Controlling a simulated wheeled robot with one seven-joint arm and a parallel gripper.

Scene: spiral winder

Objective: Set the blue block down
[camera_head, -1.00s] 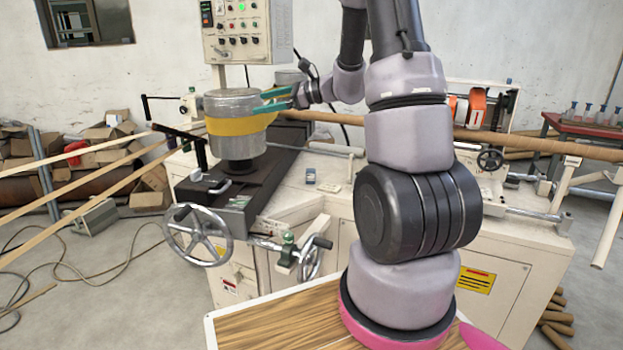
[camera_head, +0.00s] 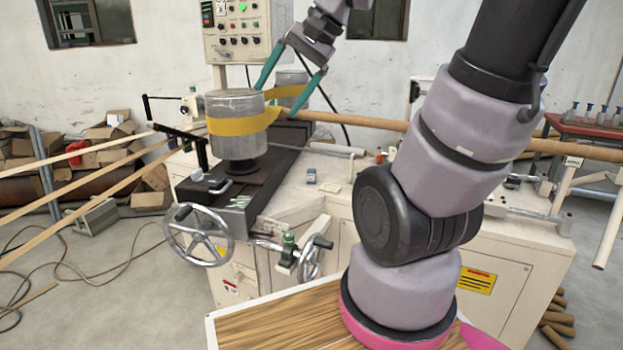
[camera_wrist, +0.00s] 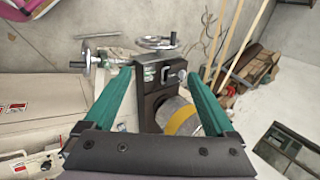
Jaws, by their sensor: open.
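A small blue-grey block (camera_head: 311,176) rests on the cream machine top, right of the dark slide; I take it to be the blue block, though it is too small to be sure. My gripper (camera_head: 280,99) has teal fingers spread wide, with nothing seen held between them. It is raised beside the grey metal drum (camera_head: 238,104), well above the block. In the wrist view my gripper (camera_wrist: 158,75) is also open, with the drum and dark slide below it. I cannot make out the block there.
A yellow belt (camera_head: 238,126) wraps the drum. A long brown tube (camera_head: 375,122) crosses behind the slide. Handwheels (camera_head: 198,236) stick out in front. A control box (camera_head: 236,30) stands at the back. The cream machine top has some free room around the block.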

